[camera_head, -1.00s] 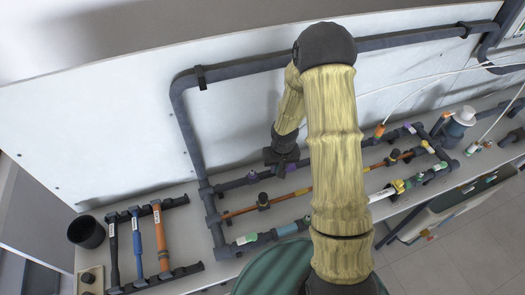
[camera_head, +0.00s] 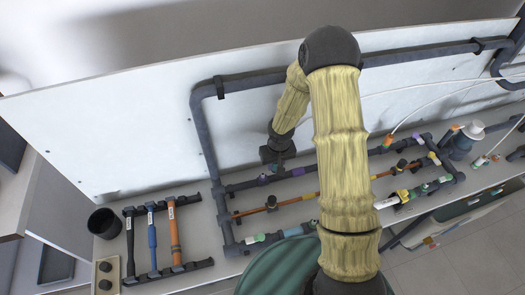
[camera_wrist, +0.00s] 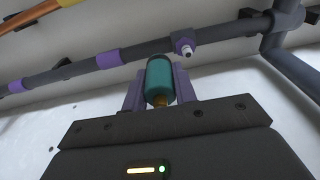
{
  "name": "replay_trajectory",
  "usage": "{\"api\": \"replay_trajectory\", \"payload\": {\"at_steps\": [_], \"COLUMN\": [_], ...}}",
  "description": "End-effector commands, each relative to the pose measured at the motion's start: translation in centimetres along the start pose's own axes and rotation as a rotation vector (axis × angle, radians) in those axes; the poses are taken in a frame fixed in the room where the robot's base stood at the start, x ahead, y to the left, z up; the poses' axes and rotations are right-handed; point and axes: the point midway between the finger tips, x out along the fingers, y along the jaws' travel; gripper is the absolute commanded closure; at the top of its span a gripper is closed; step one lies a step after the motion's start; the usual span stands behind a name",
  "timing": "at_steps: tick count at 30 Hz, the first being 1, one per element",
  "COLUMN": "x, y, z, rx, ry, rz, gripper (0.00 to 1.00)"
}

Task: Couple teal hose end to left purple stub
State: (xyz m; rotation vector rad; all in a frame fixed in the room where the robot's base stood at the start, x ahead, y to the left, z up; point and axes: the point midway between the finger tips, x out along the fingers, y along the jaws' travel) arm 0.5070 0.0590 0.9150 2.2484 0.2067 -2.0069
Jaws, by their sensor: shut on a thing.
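The teal hose end (camera_wrist: 158,78) is a short teal cylinder with a brass-coloured end. It is held between the purple fingers of my gripper (camera_wrist: 158,88) in the wrist view. The left purple stub (camera_wrist: 184,47) has a pale tip and stands out from a dark pipe, just beyond and to the right of the hose end; the two appear apart. In the head view, my gripper (camera_head: 277,157) hangs beside the left purple stub (camera_head: 263,179), slightly right of and above it in the picture. The hose end is hard to make out there.
More purple fittings sit along the dark pipe (camera_wrist: 75,68). A copper pipe (camera_head: 303,197) runs parallel to it. A white board (camera_head: 130,120) stands behind. A rack with several handled tools (camera_head: 152,240) and a black cup (camera_head: 104,223) are at the left.

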Motion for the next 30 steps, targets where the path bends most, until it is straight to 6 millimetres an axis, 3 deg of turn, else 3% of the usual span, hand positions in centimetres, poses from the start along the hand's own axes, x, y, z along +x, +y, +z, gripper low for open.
{"api": "replay_trajectory", "payload": {"at_steps": [1, 3, 9, 22, 30], "x": [-1.7, -2.4, -2.8, -2.3, -0.1], "y": [-1.2, -2.4, -4.2, -4.3, -4.3], "z": [-0.5, -1.0, -1.6, -1.5, -1.3], "rx": [-0.033, -0.072, -0.125, -0.126, -0.126], "ry": [0.0, 0.002, 0.006, 0.007, 0.007], "rz": [-0.005, -0.009, -0.013, -0.014, -0.014], "gripper": [0.95, 0.95, 0.95, 0.95, 0.95]}}
